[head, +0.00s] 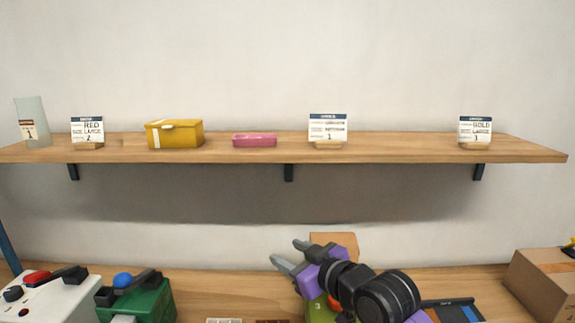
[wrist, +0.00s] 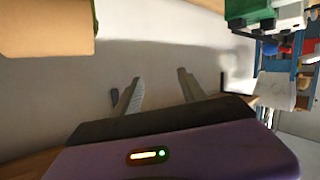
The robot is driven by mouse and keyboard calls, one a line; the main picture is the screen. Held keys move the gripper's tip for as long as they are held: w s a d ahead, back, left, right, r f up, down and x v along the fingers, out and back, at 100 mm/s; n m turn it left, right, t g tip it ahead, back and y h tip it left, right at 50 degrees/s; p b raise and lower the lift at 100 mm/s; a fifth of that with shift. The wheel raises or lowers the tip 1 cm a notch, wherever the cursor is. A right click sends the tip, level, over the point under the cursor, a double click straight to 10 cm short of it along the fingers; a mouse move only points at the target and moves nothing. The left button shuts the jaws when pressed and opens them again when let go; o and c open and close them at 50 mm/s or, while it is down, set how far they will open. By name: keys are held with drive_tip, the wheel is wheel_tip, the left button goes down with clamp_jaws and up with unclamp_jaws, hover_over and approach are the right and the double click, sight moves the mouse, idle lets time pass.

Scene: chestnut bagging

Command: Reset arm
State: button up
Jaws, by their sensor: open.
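My gripper (head: 288,255) is over the wooden counter in the head view, with its two grey fingers pointing up and to the left. The fingers stand apart with nothing between them. In the wrist view my gripper (wrist: 161,88) also shows its two grey fingers spread, with the pale wall behind them. My black and purple wrist hides part of the counter and of a green thing with a number on it (head: 318,310).
A wooden shelf (head: 360,150) holds a yellow box (head: 175,134), a pink box (head: 254,140) and several label cards. On the counter (head: 215,290) are a white machine (head: 55,295), a green machine (head: 145,302) and a cardboard box (head: 545,285). Wall space between shelf and counter is clear.

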drive_tip(key=s+d+f+m+t+h, duration=0.1)
drive_tip(key=s+d+f+m+h, duration=0.2)
drive_tip(key=s, duration=1.4)
drive_tip(key=s+d+f+m+t+h, duration=0.1)
drive_tip(key=s+d+f, duration=0.4)
drive_tip(key=s+d, duration=0.5)
drive_tip(key=s+d+f+m+h, duration=0.4)
drive_tip(key=s+d+m, duration=0.1)
drive_tip(key=s, duration=1.9)
drive_tip(key=shift+s+d+t+h, duration=0.3)
drive_tip(key=shift+d+t, duration=0.1)
drive_tip(key=shift+d, duration=0.25)
